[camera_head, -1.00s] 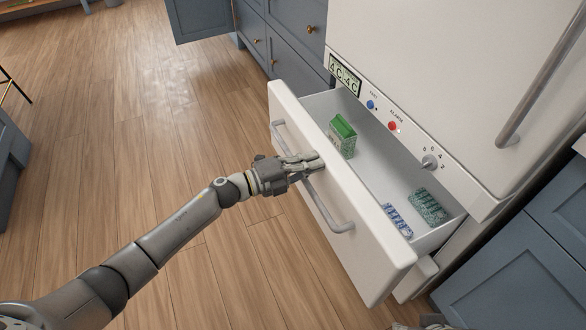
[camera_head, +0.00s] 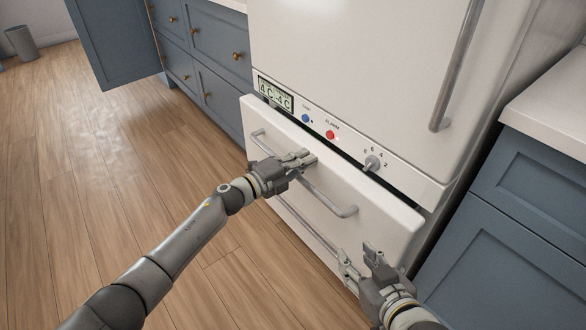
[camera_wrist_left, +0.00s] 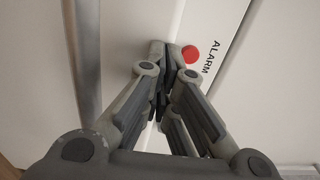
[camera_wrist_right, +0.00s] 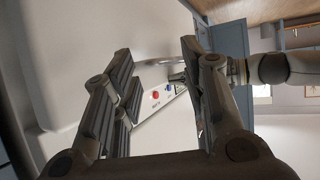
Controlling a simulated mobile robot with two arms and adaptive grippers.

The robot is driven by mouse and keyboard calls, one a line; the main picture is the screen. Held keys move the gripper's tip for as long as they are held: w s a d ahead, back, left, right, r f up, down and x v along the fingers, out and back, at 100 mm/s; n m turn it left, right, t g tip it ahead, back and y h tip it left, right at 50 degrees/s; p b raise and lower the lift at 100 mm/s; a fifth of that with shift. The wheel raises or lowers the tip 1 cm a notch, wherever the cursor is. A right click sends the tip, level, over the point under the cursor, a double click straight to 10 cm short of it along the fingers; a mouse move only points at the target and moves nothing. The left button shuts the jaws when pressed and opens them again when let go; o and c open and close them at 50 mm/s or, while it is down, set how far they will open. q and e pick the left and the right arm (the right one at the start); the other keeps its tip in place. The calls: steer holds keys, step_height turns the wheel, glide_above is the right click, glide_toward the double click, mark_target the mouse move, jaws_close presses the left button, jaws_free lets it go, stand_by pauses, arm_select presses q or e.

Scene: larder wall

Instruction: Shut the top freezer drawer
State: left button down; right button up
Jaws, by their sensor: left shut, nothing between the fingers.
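The top freezer drawer (camera_head: 385,219) is a white front with a grey bar handle (camera_head: 332,203). It stands almost flush with the fridge body, with a narrow dark gap along its top edge, so its contents are hidden. My left gripper (camera_head: 308,158) is shut and empty, with its fingertips at the upper part of the drawer front, above the handle. The left wrist view shows its closed fingers (camera_wrist_left: 162,50) near the drawer's top edge. My right gripper (camera_head: 358,254) is open and empty in front of the drawer's lower right; its spread fingers show in the right wrist view (camera_wrist_right: 155,65).
The control strip above the drawer has a display (camera_head: 275,95), a blue button (camera_head: 306,118), a red alarm button (camera_head: 330,135) and a knob (camera_head: 372,163). Another handle (camera_head: 300,222) lies below. Blue cabinets stand left (camera_head: 225,95) and right (camera_head: 500,235). Wooden floor (camera_head: 80,180) is clear at left.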

arm_select(q)
steer(key=shift+b+x, duration=0.3)
steer(key=shift+x, duration=0.6)
arm_select(e)
steer(key=shift+w+a+r+t+y, duration=0.15)
steer(key=shift+w+r+t, duration=0.2)
steer(key=shift+r, duration=0.25)
steer(key=shift+w+a+r+t+y, duration=0.1)
steer(key=shift+w+a+r+t, duration=0.1)
steer(key=shift+w+r+t, duration=0.25)
steer(key=shift+w+a+r+t+y, duration=0.15)
steer(key=shift+r+t, duration=0.15)
steer(key=shift+r, duration=0.4)
arm_select(q)
steer(key=shift+a, duration=0.15)
